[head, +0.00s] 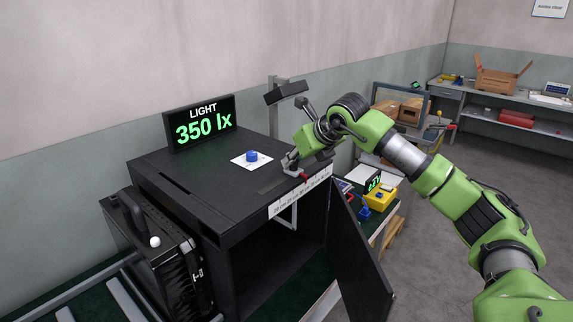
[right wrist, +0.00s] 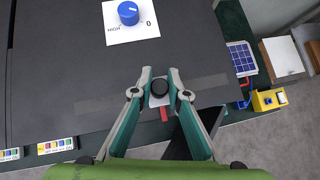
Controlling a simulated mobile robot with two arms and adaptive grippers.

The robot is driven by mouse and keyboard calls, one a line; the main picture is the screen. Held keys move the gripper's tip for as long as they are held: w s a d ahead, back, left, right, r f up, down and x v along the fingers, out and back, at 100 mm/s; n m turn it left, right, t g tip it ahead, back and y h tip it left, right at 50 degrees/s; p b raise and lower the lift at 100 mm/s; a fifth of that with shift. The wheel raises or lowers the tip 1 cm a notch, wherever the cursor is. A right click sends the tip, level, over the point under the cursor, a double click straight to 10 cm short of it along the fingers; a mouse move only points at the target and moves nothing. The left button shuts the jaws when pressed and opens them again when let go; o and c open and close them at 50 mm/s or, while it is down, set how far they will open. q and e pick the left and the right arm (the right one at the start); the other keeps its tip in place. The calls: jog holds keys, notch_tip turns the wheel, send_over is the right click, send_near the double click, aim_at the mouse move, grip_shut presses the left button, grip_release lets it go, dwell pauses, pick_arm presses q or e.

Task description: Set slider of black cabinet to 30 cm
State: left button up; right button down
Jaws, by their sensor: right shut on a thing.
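The black cabinet (head: 190,185) stands in the middle of the head view with its front door (head: 360,255) swung open. Its slider (head: 292,171) is on the top, near the right end of the front edge, above a white cm scale (head: 300,192) too small to read surely. My right gripper (head: 290,160) is down on the slider. In the right wrist view my right gripper (right wrist: 161,88) is shut around the slider's dark round knob (right wrist: 160,87), and a red pointer (right wrist: 163,114) sticks out toward the front edge. My left gripper is not in view.
A blue dial (head: 252,156) on a white card and a light display (head: 199,123) reading 350 lx are on the cabinet top. A lamp (head: 286,93) stands behind. A yellow device (head: 380,199) and a small solar panel (right wrist: 241,58) lie to the right.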

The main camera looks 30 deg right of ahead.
jog(key=c, duration=1.9)
grip_release()
jog(key=shift+r, duration=0.1)
jog(key=v, duration=1.2)
